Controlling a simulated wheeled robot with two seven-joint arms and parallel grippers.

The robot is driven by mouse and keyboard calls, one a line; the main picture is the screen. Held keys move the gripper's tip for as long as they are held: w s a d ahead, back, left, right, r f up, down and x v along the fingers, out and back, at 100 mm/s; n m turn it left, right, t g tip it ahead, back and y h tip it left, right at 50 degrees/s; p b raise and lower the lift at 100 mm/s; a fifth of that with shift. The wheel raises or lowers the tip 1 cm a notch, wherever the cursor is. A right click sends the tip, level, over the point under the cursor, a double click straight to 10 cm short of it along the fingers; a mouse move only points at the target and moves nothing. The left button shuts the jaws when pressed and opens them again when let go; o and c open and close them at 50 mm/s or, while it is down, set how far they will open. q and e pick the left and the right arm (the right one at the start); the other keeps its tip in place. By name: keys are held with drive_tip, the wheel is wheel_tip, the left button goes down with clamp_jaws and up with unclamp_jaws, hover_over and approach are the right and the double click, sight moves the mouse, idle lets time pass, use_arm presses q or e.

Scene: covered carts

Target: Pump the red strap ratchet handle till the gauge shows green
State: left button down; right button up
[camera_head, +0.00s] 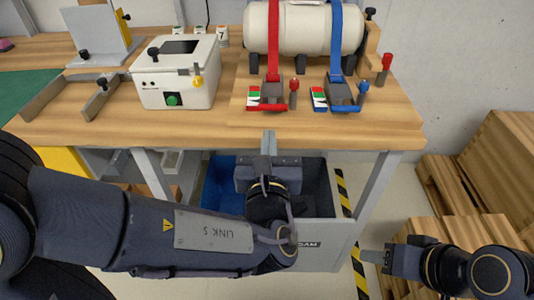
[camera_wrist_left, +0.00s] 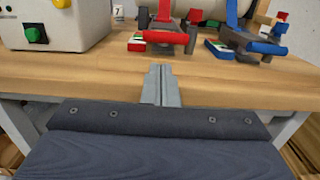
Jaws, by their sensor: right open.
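The red strap (camera_head: 273,40) runs over a cream cylinder down to the red ratchet (camera_head: 272,92) on the wooden table. My right gripper (camera_head: 372,257) is open and empty, low at the right.
A red-knobbed post (camera_head: 386,68) stands farther right. A white box (camera_head: 176,75) stands left. The table's front edge (camera_head: 330,138) lies between my arms and the ratchets.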

use_arm(q)
drive_tip(key=w, duration=0.5)
drive_tip(key=shift+r, duration=0.1)
drive_tip(key=r+g+p, duration=0.1)
drive_tip(key=p, duration=0.2)
drive_tip(key=shift+s+r, duration=0.15)
drive_tip(key=shift+r, duration=0.25)
drive_tip(key=w+r+g+p, duration=0.3)
drive_tip(key=r+p, duration=0.3)
drive_tip(key=p, duration=0.7)
drive_tip(key=w+r+g+p, duration=0.3)
drive_tip(key=r+p, duration=0.4)
drive_tip(key=p, duration=0.6)
drive_tip(key=shift+w+g, duration=0.25)
drive_tip(key=shift+g, duration=0.25)
